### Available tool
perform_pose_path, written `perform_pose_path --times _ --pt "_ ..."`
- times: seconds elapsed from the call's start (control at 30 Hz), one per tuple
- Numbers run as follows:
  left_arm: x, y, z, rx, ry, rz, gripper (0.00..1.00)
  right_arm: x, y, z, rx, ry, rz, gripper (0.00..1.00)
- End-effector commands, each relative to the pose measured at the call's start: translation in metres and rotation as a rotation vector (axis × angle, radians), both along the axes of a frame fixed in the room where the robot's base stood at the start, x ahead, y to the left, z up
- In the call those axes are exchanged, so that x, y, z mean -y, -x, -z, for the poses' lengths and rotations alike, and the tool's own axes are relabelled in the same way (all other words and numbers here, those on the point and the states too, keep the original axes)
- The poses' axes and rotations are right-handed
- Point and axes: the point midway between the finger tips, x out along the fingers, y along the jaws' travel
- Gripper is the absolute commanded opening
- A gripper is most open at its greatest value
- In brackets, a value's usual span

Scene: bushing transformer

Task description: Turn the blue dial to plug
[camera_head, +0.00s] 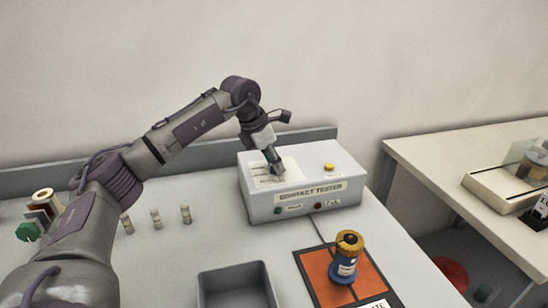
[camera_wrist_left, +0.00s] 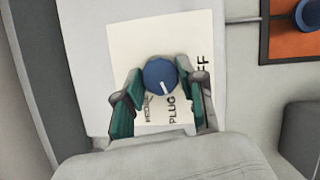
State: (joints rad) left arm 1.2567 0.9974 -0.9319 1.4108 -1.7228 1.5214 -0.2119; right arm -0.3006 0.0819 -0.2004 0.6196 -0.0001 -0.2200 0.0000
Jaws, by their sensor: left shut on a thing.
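The blue dial (camera_wrist_left: 160,72) sits on a pale label plate (camera_wrist_left: 122,55) on top of the white contact tester box (camera_head: 347,190). In the left wrist view its white pointer line slants down and slightly right, toward the word PLUG (camera_wrist_left: 172,110). Printed words to either side are partly covered; the right one ends in FF. My left gripper (camera_head: 275,171) reaches down onto the tester's top from above. In the wrist view the left gripper (camera_wrist_left: 160,80) has its two fingers on either side of the dial, shut on it. The head view hides the dial behind the gripper. My right gripper is not in view.
A yellow button (camera_head: 329,167) is on the tester's top right. In front stand a blue-and-yellow bushing part (camera_head: 347,258) on an orange mat (camera_head: 312,267) and a grey bin (camera_head: 202,290). Several small cylinders (camera_head: 156,218) stand left. A second table (camera_head: 440,150) is at right.

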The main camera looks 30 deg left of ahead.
Motion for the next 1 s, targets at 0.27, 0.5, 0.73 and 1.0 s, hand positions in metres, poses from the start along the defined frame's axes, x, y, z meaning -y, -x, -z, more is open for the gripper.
perform_pose_path --times 0.27,0.5,0.73,1.0 --pt "-0.0006 -0.0009 -0.0018 0.003 0.000 0.114 0.05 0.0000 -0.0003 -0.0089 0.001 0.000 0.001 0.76" --pt "-0.0009 -0.0010 -0.0014 0.004 0.000 0.145 0.05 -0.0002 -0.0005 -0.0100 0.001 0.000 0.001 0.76" --pt "-0.0009 -0.0011 -0.0013 0.004 0.000 0.146 0.05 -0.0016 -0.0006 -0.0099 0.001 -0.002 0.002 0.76" --pt "-0.0008 -0.0009 -0.0010 0.003 0.000 0.145 0.65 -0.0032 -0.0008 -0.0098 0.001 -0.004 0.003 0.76"
